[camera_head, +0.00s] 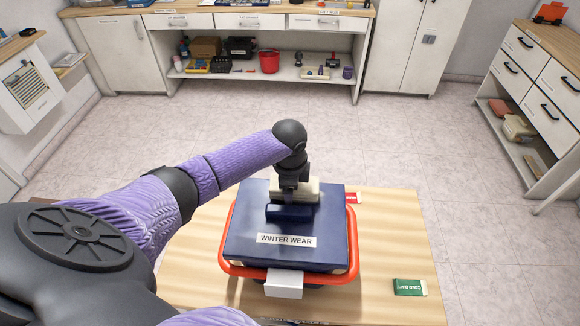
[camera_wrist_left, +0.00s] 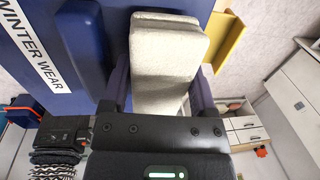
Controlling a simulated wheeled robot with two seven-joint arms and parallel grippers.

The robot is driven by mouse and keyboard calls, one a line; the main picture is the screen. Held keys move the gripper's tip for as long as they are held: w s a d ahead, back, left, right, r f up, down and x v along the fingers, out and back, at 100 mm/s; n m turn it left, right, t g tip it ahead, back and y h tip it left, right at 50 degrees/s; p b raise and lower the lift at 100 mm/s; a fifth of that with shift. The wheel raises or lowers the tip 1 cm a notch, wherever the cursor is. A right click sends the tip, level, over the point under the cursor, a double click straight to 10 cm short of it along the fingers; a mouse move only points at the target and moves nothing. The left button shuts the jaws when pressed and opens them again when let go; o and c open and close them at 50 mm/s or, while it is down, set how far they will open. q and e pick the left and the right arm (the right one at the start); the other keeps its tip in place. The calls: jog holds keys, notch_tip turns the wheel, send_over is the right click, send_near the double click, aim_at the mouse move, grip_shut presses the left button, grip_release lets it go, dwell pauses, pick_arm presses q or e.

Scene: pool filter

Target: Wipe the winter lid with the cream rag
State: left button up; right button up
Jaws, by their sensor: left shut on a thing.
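The winter lid (camera_head: 240,222) is a dark blue slab labelled "WINTER WEAR", lying on a red-rimmed tub (camera_head: 352,250) on the wooden table. A raised dark blue bar (camera_head: 289,213) stands on the lid. My left gripper (camera_head: 297,188) is over the rear middle of the lid, just behind the bar. It is shut on the cream rag (camera_wrist_left: 165,60), a thick pale block between its fingers in the left wrist view. The rag (camera_head: 308,190) is partly hidden by the gripper in the head view. I cannot tell whether it touches the lid. My right gripper is not in view.
A green card marked "COLD DAYS" (camera_head: 410,287) lies at the right of the table (camera_head: 390,235). A red card (camera_head: 353,198) lies behind the tub's right corner. A white block (camera_head: 284,284) sits at the tub's front. Cabinets and shelves line the walls; the floor between is clear.

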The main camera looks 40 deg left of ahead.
pick_arm(q)
jog(key=shift+f, duration=0.5)
jog(key=o, duration=1.3)
jog(key=shift+c, duration=0.3)
